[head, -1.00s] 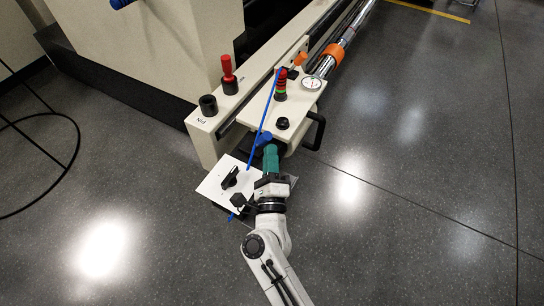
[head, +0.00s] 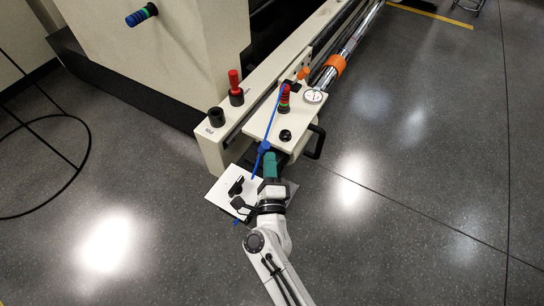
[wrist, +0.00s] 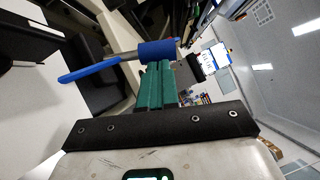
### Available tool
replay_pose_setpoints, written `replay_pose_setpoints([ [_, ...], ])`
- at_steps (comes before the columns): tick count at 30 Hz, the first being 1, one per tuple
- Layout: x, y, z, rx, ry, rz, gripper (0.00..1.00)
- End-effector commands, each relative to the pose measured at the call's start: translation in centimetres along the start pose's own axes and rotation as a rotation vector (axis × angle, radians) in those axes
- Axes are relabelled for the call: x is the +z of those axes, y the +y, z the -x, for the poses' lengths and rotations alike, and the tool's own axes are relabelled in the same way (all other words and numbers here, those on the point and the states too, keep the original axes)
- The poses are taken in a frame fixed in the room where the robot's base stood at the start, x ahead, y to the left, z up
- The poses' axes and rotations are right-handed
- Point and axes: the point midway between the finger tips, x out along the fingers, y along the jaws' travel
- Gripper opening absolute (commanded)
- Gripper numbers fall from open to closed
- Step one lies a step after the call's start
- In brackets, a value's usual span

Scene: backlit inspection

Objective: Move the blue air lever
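The blue air lever (head: 263,148) shows in the head view as a thin blue rod running slantwise past the front of the cream machine end, with a thicker blue hub. In the wrist view its blue arm (wrist: 92,71) reaches left from a blue cylindrical hub (wrist: 156,50). My gripper (wrist: 156,66) has green fingers lying side by side with little or no gap between them. Their tips are right at the hub, on its near side. I cannot tell whether they touch it. In the head view my gripper (head: 269,154) points up at the hub, and the fingertips are partly hidden.
A white panel with a black handle (head: 221,193) is just left of my gripper. Open grey floor lies to the right.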

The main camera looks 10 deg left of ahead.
Motion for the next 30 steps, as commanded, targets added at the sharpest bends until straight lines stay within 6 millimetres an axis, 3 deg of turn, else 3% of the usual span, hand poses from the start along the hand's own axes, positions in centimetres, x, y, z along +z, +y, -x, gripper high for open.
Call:
replay_pose_setpoints([
  [1,0.6,-1.3,-0.4,0.018,-0.001,0.025,0.00],
  [10,2.1,-1.8,-1.4,0.131,-0.002,0.195,0.00],
  [30,5.4,-0.8,-3.5,0.403,0.000,0.598,0.00],
])
